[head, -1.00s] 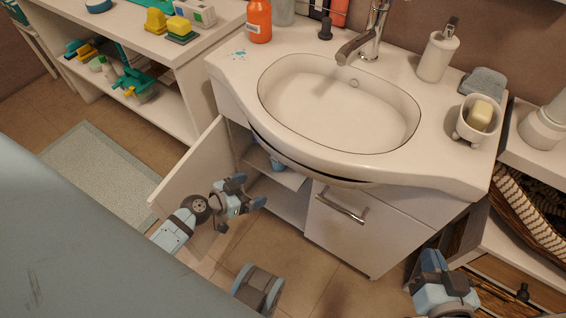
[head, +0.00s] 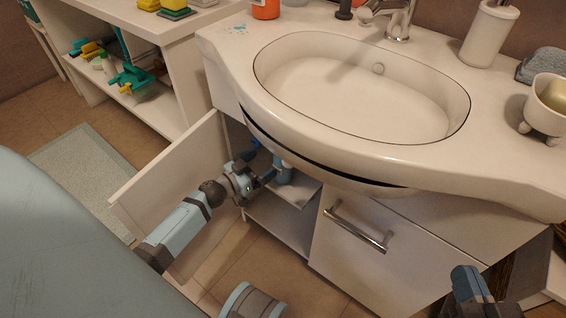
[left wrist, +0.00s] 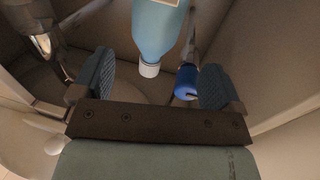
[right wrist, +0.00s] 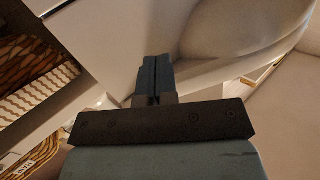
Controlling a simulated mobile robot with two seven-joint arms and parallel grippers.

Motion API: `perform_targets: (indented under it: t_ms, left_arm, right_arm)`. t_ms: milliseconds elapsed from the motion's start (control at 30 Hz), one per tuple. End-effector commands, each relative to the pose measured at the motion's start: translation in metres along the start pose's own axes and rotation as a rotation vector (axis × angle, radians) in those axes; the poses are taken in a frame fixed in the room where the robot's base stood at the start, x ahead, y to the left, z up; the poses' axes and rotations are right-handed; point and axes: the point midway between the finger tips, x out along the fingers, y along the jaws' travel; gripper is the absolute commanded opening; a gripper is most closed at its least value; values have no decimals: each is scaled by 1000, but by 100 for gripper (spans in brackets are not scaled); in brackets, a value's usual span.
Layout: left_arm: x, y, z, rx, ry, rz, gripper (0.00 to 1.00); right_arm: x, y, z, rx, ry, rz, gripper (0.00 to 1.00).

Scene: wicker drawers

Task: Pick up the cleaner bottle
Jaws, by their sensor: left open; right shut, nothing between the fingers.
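A light blue bottle with a white cap (left wrist: 158,28), which looks like the cleaner bottle, is in the left wrist view, upside down in the picture. My left gripper (left wrist: 158,75) is open, its fingers either side of the bottle's line with gaps between. In the head view my left gripper (head: 264,177) reaches into the open cabinet under the sink, and the bottle is largely hidden there. My right gripper (right wrist: 156,68) is shut and empty; in the head view it (head: 468,282) is at the lower right, in front of the cabinet.
A dark blue cylindrical item (left wrist: 186,82) is beside the bottle. The sink (head: 350,90) overhangs the cabinet.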

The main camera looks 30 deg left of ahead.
Motion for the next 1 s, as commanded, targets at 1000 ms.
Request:
perform_targets:
  t_ms: [1000]
  left_arm:
    - [73,6,8,-1,-1,-1,67]
  right_arm:
    - [5,10,-5,-109,60,3,0]
